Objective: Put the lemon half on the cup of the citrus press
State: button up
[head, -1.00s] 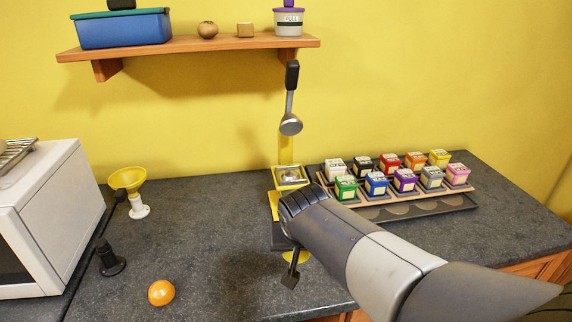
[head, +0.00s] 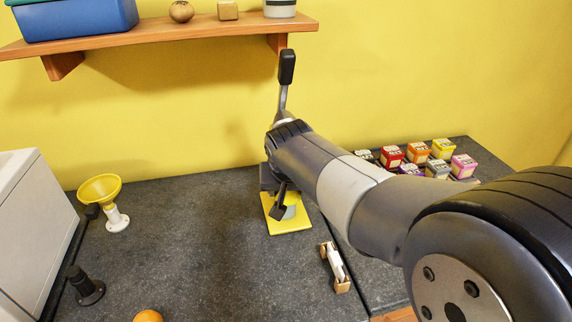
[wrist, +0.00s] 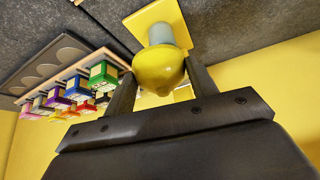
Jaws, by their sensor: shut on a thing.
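The lemon half (wrist: 158,70) is yellow and sits between the two dark fingers of my gripper (wrist: 162,76) in the wrist view. My gripper is shut on it. Just beyond it are the press's grey cup (wrist: 168,34) and yellow base plate (wrist: 143,17). The lemon overlaps the cup in that view; I cannot tell whether they touch. In the head view, the yellow base (head: 287,226) and part of the cup (head: 291,208) show below my arm. My arm hides the lemon, the fingertips and much of the press there.
A yellow funnel (head: 100,188) on a white stand, a black upright piece (head: 86,287) and an orange (head: 147,316) are to the left. A small wooden holder (head: 335,268) is right of the press. Several coloured boxes (head: 417,151) stand behind my arm. Bare counter lies left of the press.

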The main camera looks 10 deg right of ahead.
jog(key=w, duration=0.3)
jog(key=w+d+p, duration=0.1)
jog(key=w, duration=0.2)
jog(key=shift+w+d+r+p, duration=0.1)
jog(key=shift+w+p, duration=0.1)
jog(key=shift+p, duration=0.1)
jog(key=shift+w+d+p, duration=0.25)
jog(key=shift+w+p, duration=0.2)
jog(key=shift+w, duration=0.65)
jog(key=shift+x, duration=0.75)
jog(key=shift+s, duration=0.1)
jog(key=shift+f, duration=0.25)
jog(key=shift+s+f+b, duration=0.2)
jog(key=shift+f+b, duration=0.2)
jog(key=shift+f, duration=0.25)
jog(key=o, duration=0.9)
jog(key=shift+s+f, duration=0.1)
jog(key=shift+f, duration=0.05)
jog(key=shift+o, duration=0.5)
jog(key=shift+r+p, duration=0.4)
jog(key=shift+o, duration=0.4)
jog(key=v, duration=1.2)
jog(key=shift+w+r+b, duration=0.25)
jog(key=shift+r+b, duration=0.15)
jog(key=shift+r, duration=0.05)
